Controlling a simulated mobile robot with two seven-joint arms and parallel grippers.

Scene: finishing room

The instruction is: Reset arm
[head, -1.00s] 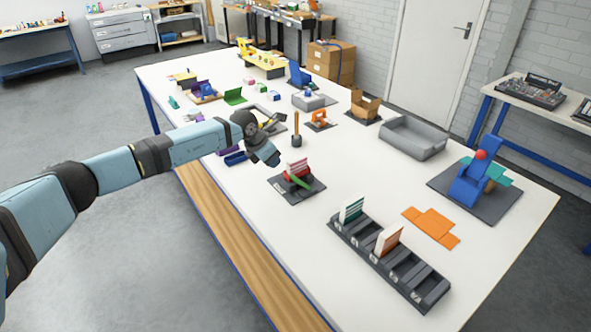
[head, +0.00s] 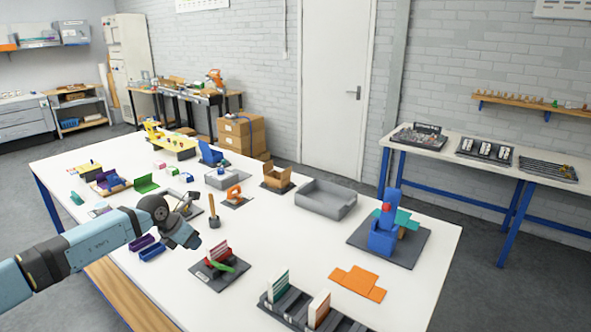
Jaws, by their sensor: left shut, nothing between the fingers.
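My left gripper (head: 190,203) is shut and empty. It is held above the left part of the white table (head: 330,220), close to a dark stand with red parts and a green piece (head: 217,264). Small purple and blue trays (head: 150,250) lie just below my left wrist. My left arm comes in from the lower left. My right gripper is not in view.
A grey bin (head: 327,199), a blue upright fixture on a dark plate (head: 384,235), an orange flat piece (head: 358,282) and a slotted rack (head: 290,304) stand on the table. A side bench (head: 475,170) stands at the right. Bare table lies around the middle.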

